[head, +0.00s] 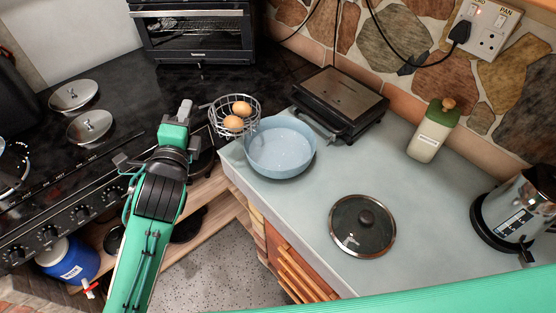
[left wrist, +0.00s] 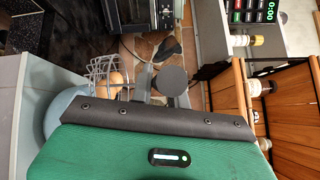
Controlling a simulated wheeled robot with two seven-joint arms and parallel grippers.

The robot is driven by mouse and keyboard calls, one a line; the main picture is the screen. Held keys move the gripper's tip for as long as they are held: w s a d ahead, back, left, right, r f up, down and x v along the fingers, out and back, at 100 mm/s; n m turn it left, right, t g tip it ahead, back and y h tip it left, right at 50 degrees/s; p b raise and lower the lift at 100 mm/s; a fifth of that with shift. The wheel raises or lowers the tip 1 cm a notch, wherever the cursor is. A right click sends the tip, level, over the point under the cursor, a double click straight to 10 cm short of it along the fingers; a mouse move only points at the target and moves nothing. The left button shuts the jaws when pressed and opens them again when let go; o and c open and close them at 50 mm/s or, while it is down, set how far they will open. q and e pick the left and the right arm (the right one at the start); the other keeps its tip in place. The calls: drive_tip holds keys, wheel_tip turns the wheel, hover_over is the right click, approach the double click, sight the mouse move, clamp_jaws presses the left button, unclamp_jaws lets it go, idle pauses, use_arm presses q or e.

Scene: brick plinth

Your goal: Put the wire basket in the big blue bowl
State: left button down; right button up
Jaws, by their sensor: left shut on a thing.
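The wire basket (head: 214,121) holds two brown eggs (head: 241,108) and is at the upper left of the big blue bowl (head: 281,165) in the head view. Its right side overlaps the bowl's rim in the picture; I cannot tell if they touch. My left gripper (head: 195,106) is at the basket's left side, shut on it. The left wrist view shows the basket (left wrist: 96,70) with an egg, beside the gripper fingers, and part of the blue bowl (left wrist: 55,112). The bowl stands on the pale counter. My right gripper is not in view.
A glass lid (head: 362,227) lies on the pale counter (head: 290,215). A dark grill (head: 341,101) stands behind the bowl. A green-topped bottle (head: 433,130) and a kettle (head: 518,208) are to the right. A black hob and toaster oven (head: 197,33) are at left.

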sight(243, 139)
use_arm(q)
drive_tip(key=w+d+r+m+g+h+b, duration=0.15)
drive_tip(key=d+r+h+b, duration=0.3)
drive_tip(key=d, duration=0.55)
drive_tip(key=shift+m+t+y, duration=0.25)
drive_tip(key=shift+m, duration=0.2)
drive_tip(key=f, duration=1.4)
drive_tip(key=shift+s+a+p, duration=0.25)
drive_tip(key=shift+s+p, duration=0.05)
wheel_tip(243, 139, down, 4)
drive_tip(key=shift+f, duration=0.2)
drive_tip(key=c, duration=1.3)
unclamp_jaws()
drive_tip(key=shift+f, duration=0.1)
drive_tip(key=shift+c, duration=0.2)
